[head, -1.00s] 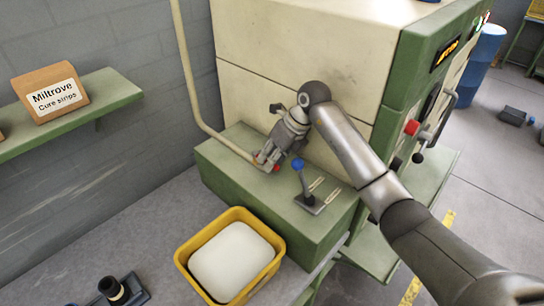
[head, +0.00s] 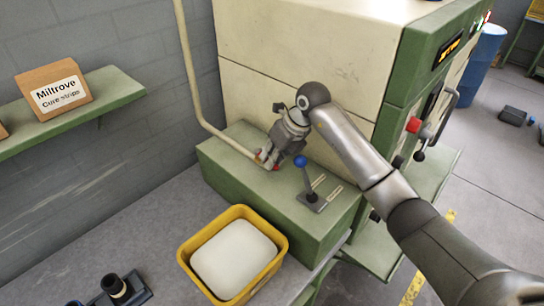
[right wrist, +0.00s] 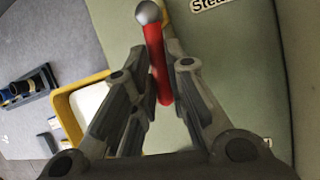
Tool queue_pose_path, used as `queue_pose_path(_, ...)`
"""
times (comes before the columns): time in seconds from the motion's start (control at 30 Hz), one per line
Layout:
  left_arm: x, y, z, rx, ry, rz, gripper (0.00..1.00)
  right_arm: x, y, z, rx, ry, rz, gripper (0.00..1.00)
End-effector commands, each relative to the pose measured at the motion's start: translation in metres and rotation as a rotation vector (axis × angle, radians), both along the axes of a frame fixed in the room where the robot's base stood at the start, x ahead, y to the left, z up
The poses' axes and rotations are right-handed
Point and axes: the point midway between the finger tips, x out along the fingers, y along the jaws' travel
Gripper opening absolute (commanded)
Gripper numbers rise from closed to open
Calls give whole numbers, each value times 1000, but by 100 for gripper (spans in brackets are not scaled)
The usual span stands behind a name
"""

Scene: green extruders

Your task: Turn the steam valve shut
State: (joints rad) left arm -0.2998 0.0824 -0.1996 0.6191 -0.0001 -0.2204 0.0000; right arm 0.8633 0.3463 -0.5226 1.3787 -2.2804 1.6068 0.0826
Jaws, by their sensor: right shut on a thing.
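The steam valve's red lever (right wrist: 157,62) with a silver ball end shows between the fingers of my right gripper in the right wrist view. A cut-off label starting "Stea" (right wrist: 212,4) is on the green surface beside it. In the head view my right gripper (head: 267,161) is at the back of the green box (head: 235,178), near the foot of the cream pipe (head: 186,60). It is shut on the lever; only a small red bit shows there, and the valve body is mostly hidden. My left gripper is not in view.
A blue-knobbed lever (head: 301,162) stands on the box just right of my gripper. A yellow bin (head: 183,257) with a white block is in front. A dark fixture (head: 120,290) is at lower left. The cream machine (head: 300,50) rises behind.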

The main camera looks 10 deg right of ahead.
Motion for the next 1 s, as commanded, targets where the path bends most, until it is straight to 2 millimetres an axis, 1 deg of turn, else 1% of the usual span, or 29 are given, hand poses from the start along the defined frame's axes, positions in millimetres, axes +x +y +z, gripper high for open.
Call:
queue_pose_path(0.1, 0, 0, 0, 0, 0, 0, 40, 0, 0, 1, 1, -1, -1, 0)
queue_pose_path(0.13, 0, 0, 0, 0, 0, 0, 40, 0, 0, 1, 1, -1, -1, 18)
queue_pose_path(0.27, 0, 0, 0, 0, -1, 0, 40, 0, 0, 1, 0, -1, 0, 35)
queue_pose_path(0.3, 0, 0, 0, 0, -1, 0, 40, 0, 0, 0, 1, -1, 0, 36)
queue_pose_path(0.57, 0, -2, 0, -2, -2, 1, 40, 0, 0, 1, 1, 0, 0, 36)
queue_pose_path(0.67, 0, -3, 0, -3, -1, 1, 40, -1, -2, 5, 0, -1, 1, 36)
queue_pose_path(0.77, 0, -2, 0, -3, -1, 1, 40, -3, -7, 17, 0, -5, -1, 36)
queue_pose_path(1.0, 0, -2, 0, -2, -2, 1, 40, -17, -24, 64, -1, -6, -1, 36)
